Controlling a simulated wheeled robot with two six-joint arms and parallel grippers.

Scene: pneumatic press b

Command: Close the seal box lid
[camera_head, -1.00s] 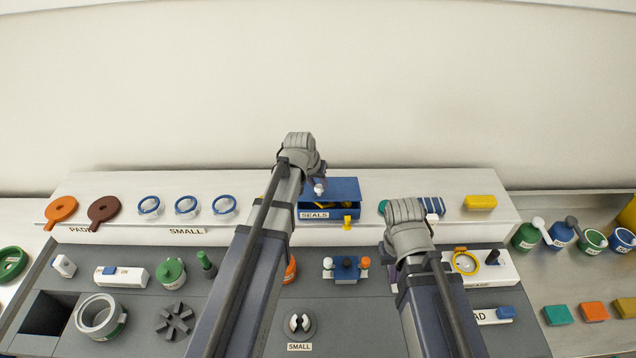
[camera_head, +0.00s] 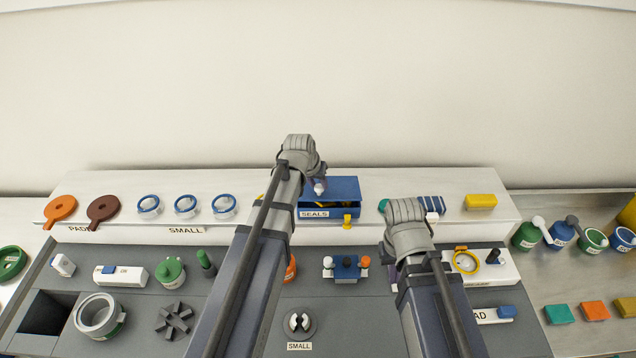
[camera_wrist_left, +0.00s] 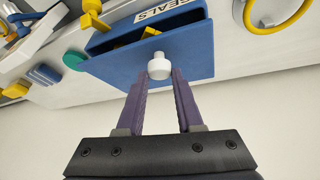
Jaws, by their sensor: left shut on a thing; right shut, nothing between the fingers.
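The blue seal box (camera_head: 314,214), labelled SEALS, stands on the pale raised ledge behind the workbench, with a yellow latch (camera_head: 347,221) at its front. Its blue lid (camera_head: 345,188) is raised, and yellow seals show in the dark inside. In the left wrist view the open lid (camera_wrist_left: 196,66) carries a white knob (camera_wrist_left: 158,66). My left gripper (camera_wrist_left: 159,78) is shut on this knob; in the head view my left gripper (camera_head: 318,184) is at the lid, partly hidden by my wrist. My right gripper (camera_head: 392,275) is shut and empty, mostly hidden by its wrist, right of the box.
Blue rings (camera_head: 186,206) and orange and brown paddles (camera_head: 61,208) lie left on the ledge. A blue-striped item (camera_head: 430,204) and a yellow block (camera_head: 480,201) lie right of the box. A small blue stand with coloured knobs (camera_head: 346,269) is in front of it.

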